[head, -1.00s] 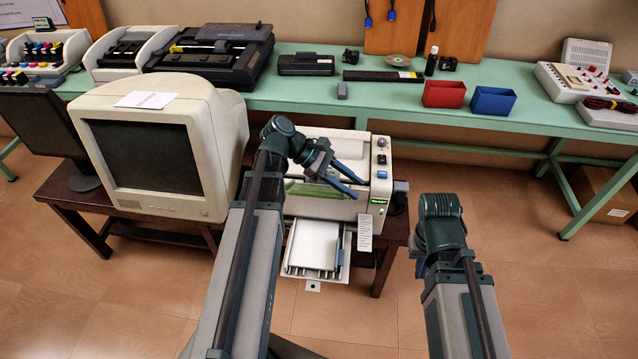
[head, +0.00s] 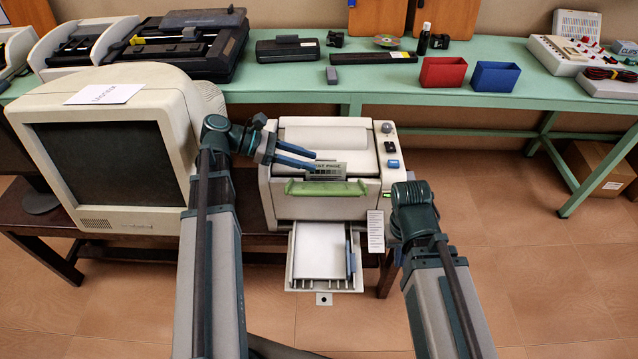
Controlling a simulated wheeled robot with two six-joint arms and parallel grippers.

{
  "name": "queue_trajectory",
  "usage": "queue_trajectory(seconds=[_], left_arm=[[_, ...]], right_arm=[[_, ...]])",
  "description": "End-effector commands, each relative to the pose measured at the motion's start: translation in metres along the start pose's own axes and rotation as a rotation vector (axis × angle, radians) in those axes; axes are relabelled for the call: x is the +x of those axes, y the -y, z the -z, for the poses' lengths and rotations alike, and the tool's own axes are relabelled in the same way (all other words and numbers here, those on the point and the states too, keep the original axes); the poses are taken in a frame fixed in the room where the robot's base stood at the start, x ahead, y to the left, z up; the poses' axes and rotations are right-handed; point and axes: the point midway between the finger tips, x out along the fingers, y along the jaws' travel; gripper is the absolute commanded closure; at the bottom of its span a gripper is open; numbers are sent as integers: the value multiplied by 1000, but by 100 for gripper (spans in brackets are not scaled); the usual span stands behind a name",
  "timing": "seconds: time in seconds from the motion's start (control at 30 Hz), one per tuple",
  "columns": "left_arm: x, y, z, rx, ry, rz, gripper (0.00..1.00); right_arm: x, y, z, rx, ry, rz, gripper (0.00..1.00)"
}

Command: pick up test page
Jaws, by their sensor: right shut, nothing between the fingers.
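The gap between the fingers looks empty; I cannot tell whether a finger touches the page. My right gripper (head: 402,232) is low at the printer's right side, shut and empty, its fingers mostly hidden by my wrist.
A bulky monitor (head: 103,150) stands left of the printer, close to my left arm. A paper tray (head: 322,255) sticks out below the printer's front. A printed strip (head: 376,231) hangs at its right. The green bench (head: 415,92) behind holds red and blue bins.

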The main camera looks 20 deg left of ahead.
Motion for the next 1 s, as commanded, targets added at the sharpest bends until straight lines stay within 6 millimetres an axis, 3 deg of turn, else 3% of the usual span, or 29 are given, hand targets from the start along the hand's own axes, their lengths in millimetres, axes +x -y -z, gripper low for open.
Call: queue_trajectory(seconds=[0.63, 1.0], left_arm=[[30, 0, 1, 1, 0, 1, 60], [76, -2, 0, 1, 0, 1, 60]], right_arm=[[12, 1, 1, 0, 0, 0, 100], [29, 3, 2, 0, 0, 0, 100]])
